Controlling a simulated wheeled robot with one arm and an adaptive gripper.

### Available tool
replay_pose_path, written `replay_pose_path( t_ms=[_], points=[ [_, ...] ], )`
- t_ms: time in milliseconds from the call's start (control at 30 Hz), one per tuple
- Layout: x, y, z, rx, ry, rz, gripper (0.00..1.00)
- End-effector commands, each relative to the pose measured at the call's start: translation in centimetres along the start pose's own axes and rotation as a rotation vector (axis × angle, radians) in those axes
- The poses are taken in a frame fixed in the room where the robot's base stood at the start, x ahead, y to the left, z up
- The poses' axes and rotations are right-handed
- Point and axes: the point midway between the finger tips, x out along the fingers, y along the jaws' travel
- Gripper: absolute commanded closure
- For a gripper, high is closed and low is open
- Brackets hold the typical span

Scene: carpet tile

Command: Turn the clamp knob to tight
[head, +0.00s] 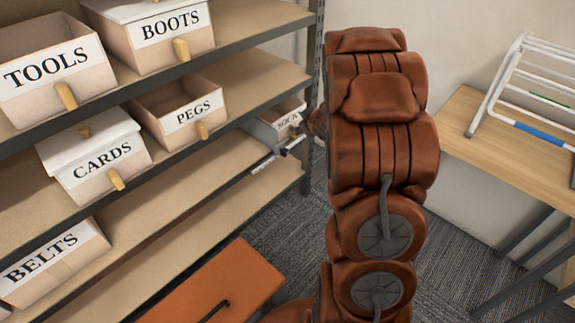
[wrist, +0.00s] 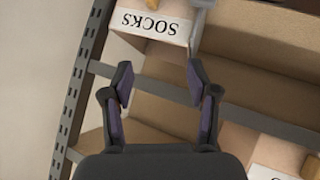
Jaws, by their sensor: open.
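I cannot make out the clamp knob for certain in either view. A pale grey part (wrist: 199,22) at the top of the wrist view, beside the SOCKS bin, may belong to the clamp. My gripper (wrist: 160,78) is open and empty in the wrist view, its two dark fingers apart, pointing toward the shelf edge and the SOCKS bin. In the head view my arm hides most of the gripper; only small dark parts show by the shelf's right end, beside the SOCKS bin (head: 283,119).
The shelving unit (head: 215,170) fills the left, with labelled bins such as PEGS (head: 190,117) and CARDS (head: 98,163). An orange-brown surface (head: 222,285) stands low in front. A wooden table (head: 510,135) with a white rack (head: 530,90) is at right. Carpet shows between.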

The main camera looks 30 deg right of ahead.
Motion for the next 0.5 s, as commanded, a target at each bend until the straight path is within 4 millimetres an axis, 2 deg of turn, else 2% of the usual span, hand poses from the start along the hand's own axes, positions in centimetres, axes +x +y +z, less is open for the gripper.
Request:
replay_pose_path(
  t_ms=[33,200,400,500],
  points=[
    [2.3,-0.4,2.2,0.005,0.039,-0.018,0.41],
    [6.7,-1.4,5.2,0.022,0.210,-0.093,0.41],
    [9.7,-3.5,9.2,0.084,0.420,-0.193,0.41],
    [10.2,-4.4,10.8,0.124,0.524,-0.237,0.41]
  ],
)
